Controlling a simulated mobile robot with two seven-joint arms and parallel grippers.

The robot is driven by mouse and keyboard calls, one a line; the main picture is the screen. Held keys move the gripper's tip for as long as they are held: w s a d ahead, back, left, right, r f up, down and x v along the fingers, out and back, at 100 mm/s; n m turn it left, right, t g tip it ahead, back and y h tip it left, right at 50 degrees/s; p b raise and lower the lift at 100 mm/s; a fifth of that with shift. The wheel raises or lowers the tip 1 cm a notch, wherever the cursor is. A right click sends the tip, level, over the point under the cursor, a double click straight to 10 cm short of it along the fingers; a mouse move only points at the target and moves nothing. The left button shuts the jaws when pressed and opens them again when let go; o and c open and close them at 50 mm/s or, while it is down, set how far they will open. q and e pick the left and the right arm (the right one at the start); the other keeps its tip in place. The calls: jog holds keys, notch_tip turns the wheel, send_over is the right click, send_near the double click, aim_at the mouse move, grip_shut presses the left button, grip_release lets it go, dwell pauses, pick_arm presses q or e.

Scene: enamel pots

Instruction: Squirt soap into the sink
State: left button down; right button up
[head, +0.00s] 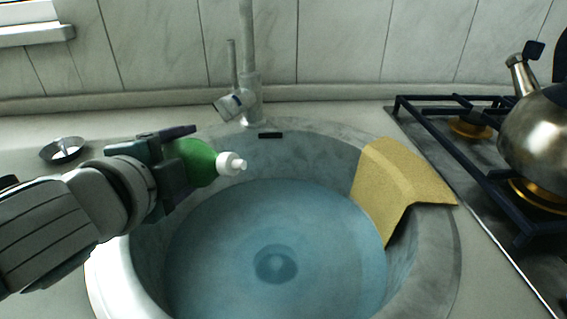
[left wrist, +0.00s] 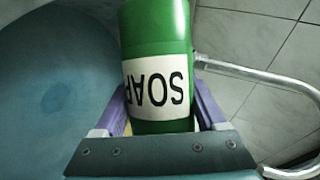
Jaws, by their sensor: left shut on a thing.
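A green soap bottle (head: 196,162) with a white nozzle (head: 231,163) is held tilted over the left part of the sink, its nozzle pointing right. My left gripper (head: 180,160) is shut around it. In the left wrist view the bottle (left wrist: 158,40), with a label reading SOAP, sits between the fingers of my left gripper (left wrist: 160,120). The round grey sink (head: 440,265) holds bluish water (head: 330,240) with a drain at its bottom. No soap stream shows. My right gripper is not in view.
A yellow cloth (head: 395,185) hangs over the sink's right rim. A faucet (head: 248,85) stands behind the sink. A metal kettle (head: 540,135) sits on the stove (head: 500,215) at right. A small metal dish (head: 62,150) lies at left.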

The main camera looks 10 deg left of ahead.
pick_arm(q)
jog(key=shift+w+a+r+m+y, duration=0.15)
jog(key=shift+a+m+y, duration=0.15)
jog(key=shift+a+m, duration=0.15)
dwell(2.0)
jog(key=shift+f+m+t+b, duration=0.3)
jog(key=shift+m+b, duration=0.05)
jog(key=shift+b, duration=0.5)
dwell(1.8)
